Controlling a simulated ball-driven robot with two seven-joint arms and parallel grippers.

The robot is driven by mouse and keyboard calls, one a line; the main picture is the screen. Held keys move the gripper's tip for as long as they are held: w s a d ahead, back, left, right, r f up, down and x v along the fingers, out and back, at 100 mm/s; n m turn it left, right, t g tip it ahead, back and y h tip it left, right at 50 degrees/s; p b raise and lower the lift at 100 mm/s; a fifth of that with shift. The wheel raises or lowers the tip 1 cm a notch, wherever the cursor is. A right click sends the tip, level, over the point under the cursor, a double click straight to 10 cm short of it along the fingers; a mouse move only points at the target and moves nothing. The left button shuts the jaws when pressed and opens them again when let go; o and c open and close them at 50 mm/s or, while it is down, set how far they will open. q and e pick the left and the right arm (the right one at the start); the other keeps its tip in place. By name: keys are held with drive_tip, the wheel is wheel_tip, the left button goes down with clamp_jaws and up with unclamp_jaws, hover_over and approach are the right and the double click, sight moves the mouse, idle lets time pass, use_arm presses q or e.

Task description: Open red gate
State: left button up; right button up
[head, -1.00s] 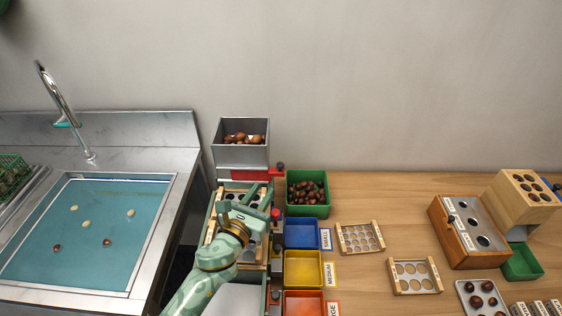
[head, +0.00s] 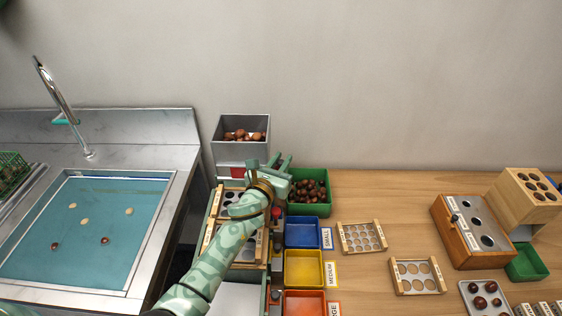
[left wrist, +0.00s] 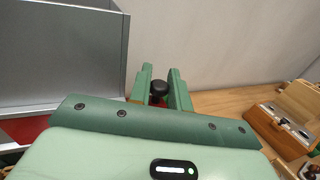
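The red gate (head: 238,172) shows as a red strip under the grey hopper (head: 241,151), which holds chestnuts. A bit of red also shows low at the left in the left wrist view (left wrist: 32,129). My left gripper (head: 281,162) is at the right end of the gate, above the green bin's back edge. Its two fingers are apart in the left wrist view (left wrist: 165,84). The gate's black knob (left wrist: 159,87) shows between them; I cannot tell whether they touch it. In the head view my gripper hides the knob. My right gripper is not in view.
A green bin (head: 321,208) of chestnuts stands just right of the hopper. A slotted sorting rack lies below it, partly under my left arm. Blue (head: 302,246), yellow (head: 303,282) and orange bins line up in front. A sink (head: 90,290) is at left.

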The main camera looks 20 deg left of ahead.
use_arm(q)
drive_tip(key=shift+w+d+b, duration=0.25)
drive_tip(key=shift+d+b, duration=0.05)
drive_tip(key=shift+d, duration=0.5)
drive_tip(key=shift+w+d+b, duration=0.2)
drive_tip(key=shift+d+b, duration=0.15)
drive_tip(key=shift+d, duration=0.5)
drive_tip(key=shift+w+d+b, duration=0.25)
drive_tip(key=shift+d+b, duration=0.05)
drive_tip(key=shift+d, duration=0.5)
clamp_jaws()
drive_tip(key=shift+a, duration=0.1)
drive_tip(key=o, duration=0.6)
unclamp_jaws()
drive_tip(key=shift+c, duration=0.2)
drive_tip(key=s+a+p, duration=0.1)
drive_tip(key=s+p, duration=0.1)
drive_tip(key=s, duration=1.4)
drive_tip(key=shift+s+a, duration=0.15)
drive_tip(key=shift+a, duration=0.25)
